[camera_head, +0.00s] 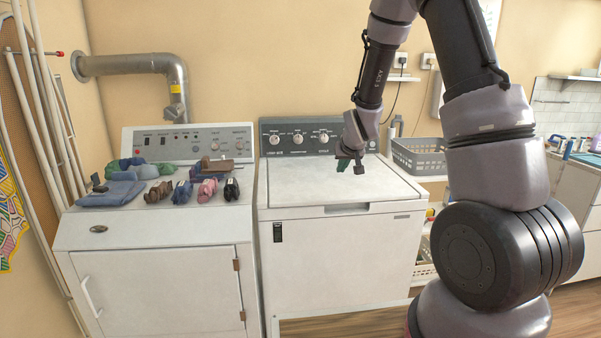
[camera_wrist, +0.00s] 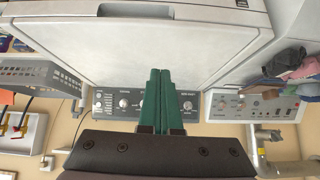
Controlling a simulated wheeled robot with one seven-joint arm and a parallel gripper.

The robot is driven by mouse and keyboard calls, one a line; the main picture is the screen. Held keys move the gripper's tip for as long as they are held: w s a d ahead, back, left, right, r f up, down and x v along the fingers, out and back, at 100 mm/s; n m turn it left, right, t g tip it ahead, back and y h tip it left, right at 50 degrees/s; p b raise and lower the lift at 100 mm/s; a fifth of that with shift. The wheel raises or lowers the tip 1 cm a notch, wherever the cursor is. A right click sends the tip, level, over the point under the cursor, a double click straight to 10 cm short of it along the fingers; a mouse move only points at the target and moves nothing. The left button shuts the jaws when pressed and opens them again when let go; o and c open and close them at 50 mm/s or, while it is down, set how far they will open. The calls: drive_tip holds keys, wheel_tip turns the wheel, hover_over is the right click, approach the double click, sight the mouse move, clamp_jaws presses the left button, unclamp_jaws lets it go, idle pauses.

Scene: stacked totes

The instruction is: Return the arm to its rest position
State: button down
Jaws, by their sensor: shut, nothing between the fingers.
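My gripper (camera_head: 350,163) is above the lid of the white top-loading washer (camera_head: 340,235), near its dark control panel (camera_head: 297,138). In the wrist view its two green fingers (camera_wrist: 159,85) lie together, shut with nothing between them. My arm reaches in from the right of the head view, with its large grey and black links in front of the right part of the scene. The washer lid shows bare below the gripper.
A white dryer (camera_head: 160,270) stands left of the washer, with folded clothes and rolled socks (camera_head: 182,190) on top. A grey basket (camera_head: 418,155) sits right of the washer, partly behind my arm. A metal duct (camera_head: 130,65) runs along the back wall.

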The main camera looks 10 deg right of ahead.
drive_tip(key=s+d+r+m, duration=0.2)
drive_tip(key=s+r, duration=1)
drive_tip(key=r, duration=0.4)
drive_tip(key=s+r+m+y, duration=0.1)
drive_tip(key=s+r, duration=0.3)
drive_tip(key=s, duration=0.6)
drive_tip(key=s+a+r+g+y, duration=0.1)
drive_tip(key=s+r, duration=0.3)
drive_tip(key=s, duration=0.6)
drive_tip(key=shift+s+a+r+m, duration=0.15)
drive_tip(key=shift+s+r+m, duration=0.15)
drive_tip(key=shift+m, duration=0.1)
